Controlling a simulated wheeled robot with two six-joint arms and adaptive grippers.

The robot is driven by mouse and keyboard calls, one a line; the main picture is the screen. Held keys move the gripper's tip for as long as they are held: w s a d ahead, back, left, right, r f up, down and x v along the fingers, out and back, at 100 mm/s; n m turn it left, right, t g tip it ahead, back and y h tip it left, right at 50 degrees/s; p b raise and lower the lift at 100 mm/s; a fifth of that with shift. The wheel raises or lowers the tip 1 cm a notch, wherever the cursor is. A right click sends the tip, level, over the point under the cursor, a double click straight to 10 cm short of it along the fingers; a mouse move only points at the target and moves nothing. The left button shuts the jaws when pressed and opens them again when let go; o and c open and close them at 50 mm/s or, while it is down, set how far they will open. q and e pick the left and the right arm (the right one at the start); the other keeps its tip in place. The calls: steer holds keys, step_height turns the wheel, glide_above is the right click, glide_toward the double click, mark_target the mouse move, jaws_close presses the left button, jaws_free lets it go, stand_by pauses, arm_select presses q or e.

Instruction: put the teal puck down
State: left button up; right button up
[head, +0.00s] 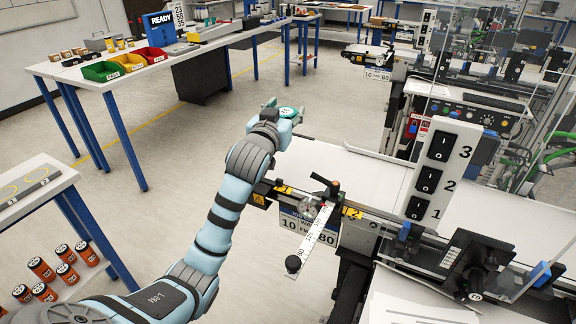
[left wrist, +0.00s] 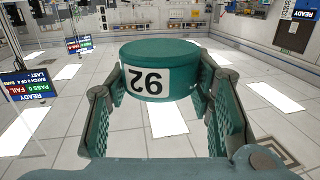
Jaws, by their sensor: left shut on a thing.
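The teal puck (left wrist: 160,62) is a short cylinder with a white label bearing black digits. In the left wrist view it sits between the two green ribbed fingers of my left gripper (left wrist: 168,100), which is shut on it. In the head view the puck (head: 288,113) shows at the tip of my left gripper (head: 282,110), partly hidden by it. The gripper holds it in the air, over open floor as seen in the picture, just beyond the near end of a white belt (head: 315,160). My right gripper is not in view.
A lever and ruled scale (head: 318,228) stand at the belt's front edge. A switch panel marked 1, 2, 3 (head: 437,172) and clear guards stand to the right. A white table (head: 100,80) with coloured bins is back left. Orange cans (head: 42,268) sit lower left.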

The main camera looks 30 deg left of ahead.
mark_target(285, 170)
arm_select(q)
step_height(285, 170, down, 14)
steer(key=b, duration=0.2)
steer(key=shift+f+b, duration=0.2)
steer(key=shift+b, duration=0.1)
steer(key=shift+f, duration=0.1)
steer(key=o, duration=1.2)
